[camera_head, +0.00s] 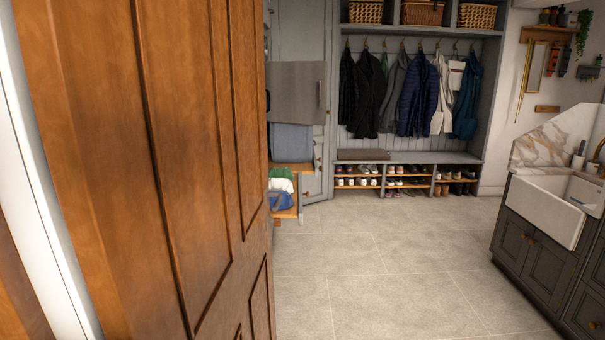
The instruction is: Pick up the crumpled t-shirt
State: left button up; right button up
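I cannot make out a crumpled t-shirt with certainty. A small pile of green, white and blue items (281,187) sits on a low wooden shelf (289,213) just past the door's edge, partly hidden by the door. It is too small to tell whether any of it is a t-shirt. Neither of my grippers shows in the head view.
A brown wooden door (150,150) fills the left side, close to me. Beyond it, the tiled floor (385,270) is clear up to the boot bench (420,157) with shoes below and coats (415,95) above. A sink cabinet (540,230) stands at right.

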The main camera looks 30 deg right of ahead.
aim_at(286, 173)
jog(key=i+l, duration=0.2)
jog(key=l, duration=0.25)
jog(key=i+l+z, duration=0.1)
jog(key=l, duration=0.35)
jog(key=i+l+z, duration=0.1)
jog(key=i+l, duration=0.15)
jog(key=l, duration=0.2)
jog(key=i+l, duration=0.2)
jog(key=l, duration=0.2)
jog(key=i+l+z, duration=0.1)
jog(key=l, duration=0.35)
jog(key=i+z, duration=0.1)
jog(key=i, duration=1)
